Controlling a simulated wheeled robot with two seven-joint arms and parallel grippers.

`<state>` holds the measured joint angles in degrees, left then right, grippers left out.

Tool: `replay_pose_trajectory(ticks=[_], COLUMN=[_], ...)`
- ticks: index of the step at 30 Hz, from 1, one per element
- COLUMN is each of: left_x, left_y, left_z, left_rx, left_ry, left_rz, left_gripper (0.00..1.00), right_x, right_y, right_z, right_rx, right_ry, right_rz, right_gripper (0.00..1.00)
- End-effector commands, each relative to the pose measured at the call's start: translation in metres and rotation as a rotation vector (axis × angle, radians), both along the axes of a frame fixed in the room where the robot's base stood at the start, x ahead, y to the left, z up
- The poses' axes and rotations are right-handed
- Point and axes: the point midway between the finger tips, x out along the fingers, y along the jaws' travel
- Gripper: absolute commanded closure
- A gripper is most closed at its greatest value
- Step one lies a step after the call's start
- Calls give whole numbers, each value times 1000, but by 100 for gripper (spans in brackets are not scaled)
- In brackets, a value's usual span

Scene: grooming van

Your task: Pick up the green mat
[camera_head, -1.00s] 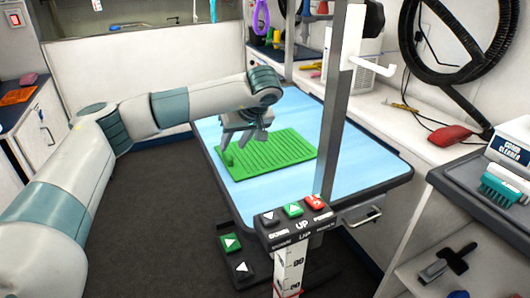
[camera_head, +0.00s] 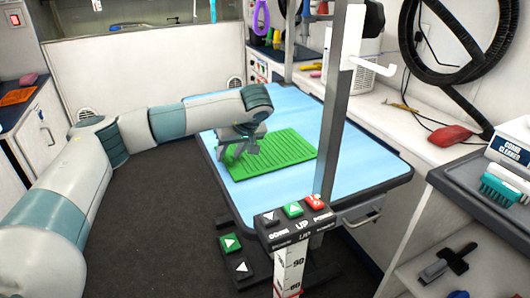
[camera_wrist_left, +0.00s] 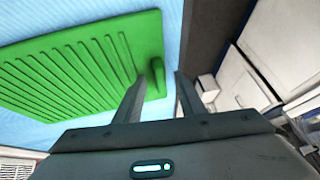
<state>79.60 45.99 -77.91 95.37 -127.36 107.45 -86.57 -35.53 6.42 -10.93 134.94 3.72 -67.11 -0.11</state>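The green mat (camera_head: 283,150) is a ribbed rectangle lying flat on the blue grooming table (camera_head: 350,178). In the left wrist view the mat (camera_wrist_left: 75,62) has a raised handle (camera_wrist_left: 157,76) near its edge. My left gripper (camera_head: 236,159) is at the mat's left end. In the left wrist view its two fingers (camera_wrist_left: 160,85) are apart, with the handle showing between them beyond the tips. Whether they touch the mat I cannot tell. My right gripper is not in view.
A metal post (camera_head: 338,95) rises from the table's front side, with a button panel (camera_head: 295,222) at its foot. The grey floor (camera_head: 165,230) left of the table is clear.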

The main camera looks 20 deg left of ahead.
Motion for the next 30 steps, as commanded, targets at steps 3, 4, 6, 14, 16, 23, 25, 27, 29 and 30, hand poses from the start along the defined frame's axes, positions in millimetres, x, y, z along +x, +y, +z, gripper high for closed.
replay_pose_trajectory(ticks=[3,4,6,14,16,23,25,27,29,30], left_x=[0,0,0,0,0,0,0,0,0,0], left_y=[0,0,0,0,0,0,0,0,0,0], left_z=[0,0,0,1,1,3,6,11,18,23], left_rx=[0,0,0,-1,-1,-1,-1,-1,0,0], left_ry=[0,0,0,-1,-1,-1,-1,-1,-2,-3], left_rz=[0,0,0,0,0,0,0,0,1,2], left_gripper=[64,64,69,100,100,100,100,100,100,100], right_x=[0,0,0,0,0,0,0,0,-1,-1], right_y=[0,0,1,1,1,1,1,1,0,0], right_z=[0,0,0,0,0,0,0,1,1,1], right_rx=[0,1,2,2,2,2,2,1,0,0], right_ry=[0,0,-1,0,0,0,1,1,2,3], right_rz=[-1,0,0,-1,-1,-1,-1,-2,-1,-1], right_gripper=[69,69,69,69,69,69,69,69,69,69])
